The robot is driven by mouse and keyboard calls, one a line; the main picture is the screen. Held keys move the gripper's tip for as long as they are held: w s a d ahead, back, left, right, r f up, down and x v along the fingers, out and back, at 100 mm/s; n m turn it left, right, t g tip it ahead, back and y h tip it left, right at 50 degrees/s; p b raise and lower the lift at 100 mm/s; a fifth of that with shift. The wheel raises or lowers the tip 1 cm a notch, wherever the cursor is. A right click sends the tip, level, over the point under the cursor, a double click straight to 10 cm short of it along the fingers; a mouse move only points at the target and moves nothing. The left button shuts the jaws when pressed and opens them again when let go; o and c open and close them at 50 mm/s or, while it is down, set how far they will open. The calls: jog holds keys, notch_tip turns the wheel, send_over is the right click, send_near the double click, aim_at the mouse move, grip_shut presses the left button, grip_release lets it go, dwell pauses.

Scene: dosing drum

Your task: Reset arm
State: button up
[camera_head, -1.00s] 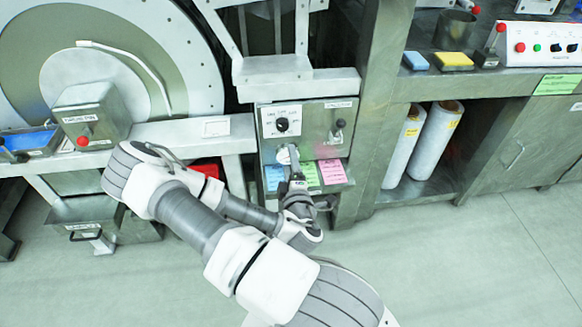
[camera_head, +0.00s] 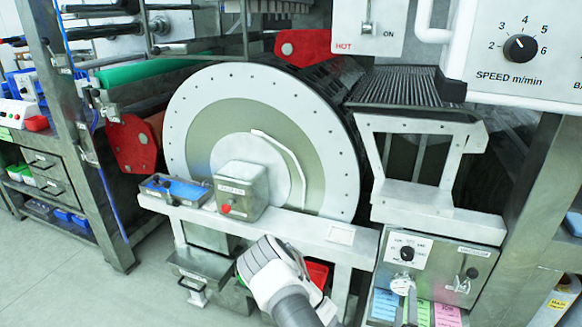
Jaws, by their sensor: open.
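My arm rises from the bottom edge in front of the drum (camera_head: 250,135), and its middle links leave the frame. The tip of my gripper (camera_head: 410,302) just shows at the bottom edge, in front of the small control box (camera_head: 470,270). It is open and sits close below a pale round part (camera_head: 402,285) on that box; I cannot tell whether they touch. The rest of the gripper is out of frame. The box also carries a black dial (camera_head: 407,253) and a toggle lever (camera_head: 466,278).
Blue, green and pink cards (camera_head: 446,315) hang below the box. A grey box with a red button (camera_head: 240,190) and a blue tray (camera_head: 177,188) stand on the ledge before the drum. A speed panel (camera_head: 525,50) is at upper right. Floor shows free at lower left (camera_head: 60,275).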

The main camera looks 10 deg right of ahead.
jog(key=w+a+r+m+g+y, duration=0.25)
jog(key=w+a+m+g, duration=0.4)
jog(key=m, duration=0.45)
jog(key=a+r+y, duration=0.5)
jog(key=a+r, duration=0.5)
jog(key=s+a+r+n+g+y, duration=0.1)
jog(key=s+a+r, duration=0.2)
jog(key=s+r, duration=0.55)
jog(key=s+a+r+n+g+y, duration=0.1)
jog(key=s+a+r, duration=0.2)
jog(key=s+r, duration=0.5)
notch_tip(320, 180, up, 13)
jog(key=s+p, duration=0.1)
jog(key=p, duration=1.3)
jog(key=shift+s+d, duration=0.25)
jog(key=shift+d, duration=0.05)
